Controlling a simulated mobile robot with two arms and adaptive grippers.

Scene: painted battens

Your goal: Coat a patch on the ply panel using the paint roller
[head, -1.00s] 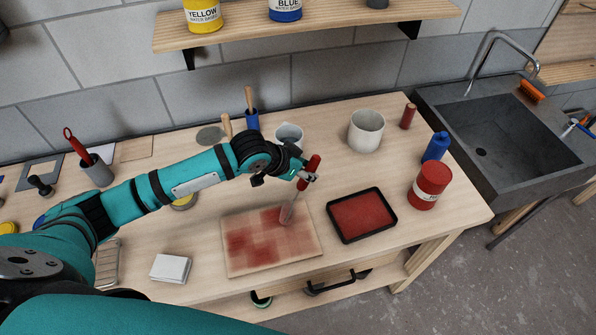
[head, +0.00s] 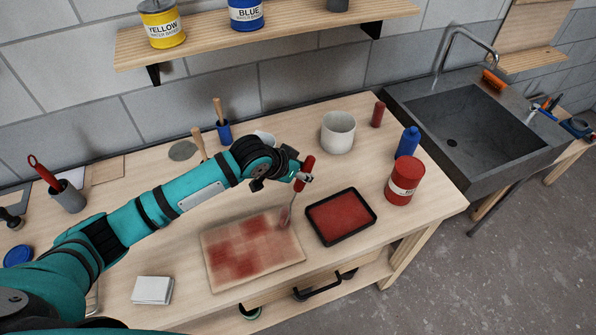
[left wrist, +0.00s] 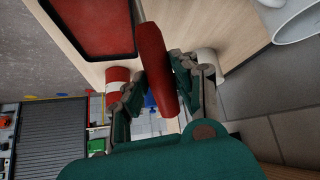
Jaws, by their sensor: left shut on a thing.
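The ply panel (head: 222,279) lies on the bench with several uneven red patches across its face. My left gripper (head: 303,177) is shut on the paint roller's red handle (head: 308,164), held tilted above the panel's far right side. The roller's pale reddish head (head: 286,217) hangs down near the panel's right edge; I cannot tell whether it touches. In the left wrist view my gripper (left wrist: 158,84) has a finger on each side of the red handle (left wrist: 153,55), and the head is hidden. The paint tray (head: 340,215), full of red paint, sits right of the panel. My right gripper is not visible.
A red can (head: 404,182), a blue bottle (head: 408,143) and a white pot (head: 338,132) stand beyond the tray. A white block of sheets (head: 152,290) lies left of the panel. The sink (head: 470,130) is at right. A shelf (head: 270,35) overhangs the back.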

